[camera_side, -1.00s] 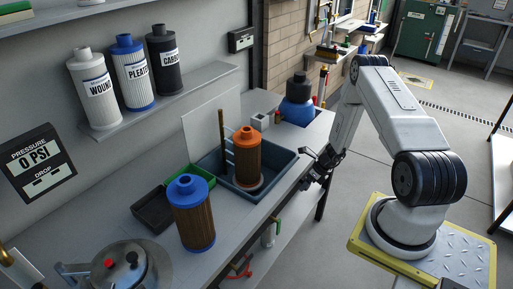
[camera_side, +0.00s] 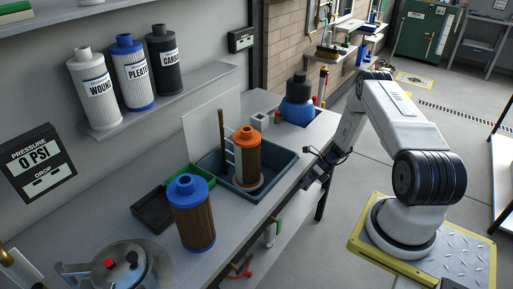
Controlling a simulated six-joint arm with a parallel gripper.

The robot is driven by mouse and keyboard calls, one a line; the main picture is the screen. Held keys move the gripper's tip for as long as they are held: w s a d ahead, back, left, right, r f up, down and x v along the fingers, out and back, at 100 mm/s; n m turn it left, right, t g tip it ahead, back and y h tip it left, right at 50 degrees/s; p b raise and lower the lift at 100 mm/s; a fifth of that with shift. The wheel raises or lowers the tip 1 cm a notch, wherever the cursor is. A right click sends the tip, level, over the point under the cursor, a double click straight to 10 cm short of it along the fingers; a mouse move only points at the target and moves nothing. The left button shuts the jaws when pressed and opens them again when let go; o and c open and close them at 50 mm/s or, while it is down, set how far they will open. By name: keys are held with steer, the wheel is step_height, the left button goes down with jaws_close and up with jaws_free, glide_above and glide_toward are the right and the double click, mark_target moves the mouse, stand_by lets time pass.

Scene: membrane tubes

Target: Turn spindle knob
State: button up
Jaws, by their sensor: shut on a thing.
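My gripper (camera_side: 312,172) is at the front right edge of the bench, right of the grey-blue tray, with my arm reaching in from the right. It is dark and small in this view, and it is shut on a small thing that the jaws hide. I cannot make out a spindle knob apart from the gripper.
The grey-blue tray (camera_side: 276,176) holds a brown cartridge with an orange top (camera_side: 247,160). A blue-topped cartridge (camera_side: 193,220), a steel pot (camera_side: 128,268) and a blue bottle (camera_side: 298,108) stand on the bench. Open floor lies right of the bench.

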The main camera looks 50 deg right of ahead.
steer(key=shift+y, duration=0.4)
steer(key=o, duration=1.1)
steer(key=shift+v, duration=3.9)
